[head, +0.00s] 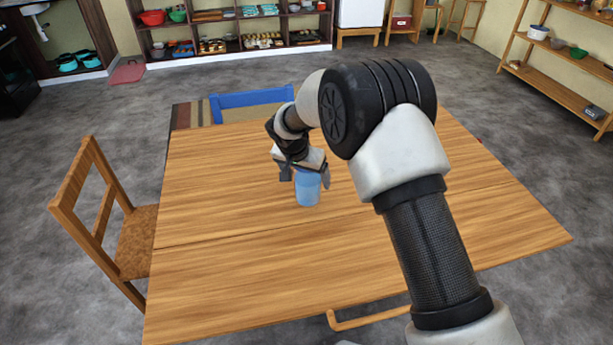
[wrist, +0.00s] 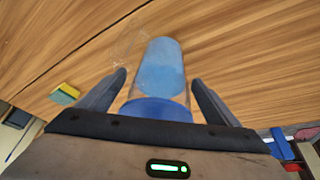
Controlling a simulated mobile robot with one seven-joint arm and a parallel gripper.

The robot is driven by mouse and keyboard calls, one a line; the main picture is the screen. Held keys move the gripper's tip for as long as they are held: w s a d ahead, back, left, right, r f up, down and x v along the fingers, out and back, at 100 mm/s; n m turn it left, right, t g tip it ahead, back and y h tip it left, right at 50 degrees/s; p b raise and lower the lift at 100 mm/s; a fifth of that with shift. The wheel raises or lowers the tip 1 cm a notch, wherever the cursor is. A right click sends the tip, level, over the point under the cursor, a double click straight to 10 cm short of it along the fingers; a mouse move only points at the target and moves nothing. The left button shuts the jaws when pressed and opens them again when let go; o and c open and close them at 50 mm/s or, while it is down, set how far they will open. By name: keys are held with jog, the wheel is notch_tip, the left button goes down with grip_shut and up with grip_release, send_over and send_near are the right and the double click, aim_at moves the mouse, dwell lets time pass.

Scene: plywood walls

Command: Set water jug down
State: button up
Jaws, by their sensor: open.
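The water jug is a clear blue vessel (head: 308,188) standing upright on the wooden table (head: 220,230). In the wrist view the jug (wrist: 160,75) lies between the two fingers, with its darker blue part nearest my palm. My gripper (head: 303,175) is at the upper part of the jug. In the wrist view the fingers (wrist: 158,80) are open, one on each side of the jug, with a visible gap at least near the tips. The top of the jug is partly hidden by my gripper in the head view.
The tabletop around the jug is mostly clear. A wooden chair (head: 90,200) stands at the left and a blue chair (head: 250,98) at the far side. A small yellow and blue thing (wrist: 65,94) shows at left in the wrist view. Shelves (head: 235,35) stand against the back wall.

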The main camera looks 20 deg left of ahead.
jog(key=d+v, duration=0.1)
jog(key=v, duration=1.1)
jog(key=s+d+r, duration=0.3)
jog(key=d+r, duration=0.5)
jog(key=d, duration=0.3)
jog(key=s+d+r, duration=0.3)
jog(key=d+r, duration=0.5)
jog(key=d, duration=0.2)
jog(key=s+d+r, duration=0.1)
jog(key=s+d, duration=0.6)
jog(key=s, duration=0.3)
jog(key=s+d+r+t, duration=0.1)
jog(key=s+d, duration=0.7)
jog(key=s, duration=0.2)
jog(key=shift+s+n+y, duration=0.2)
jog(key=shift+n+y, duration=0.1)
jog(key=shift+n, duration=0.1)
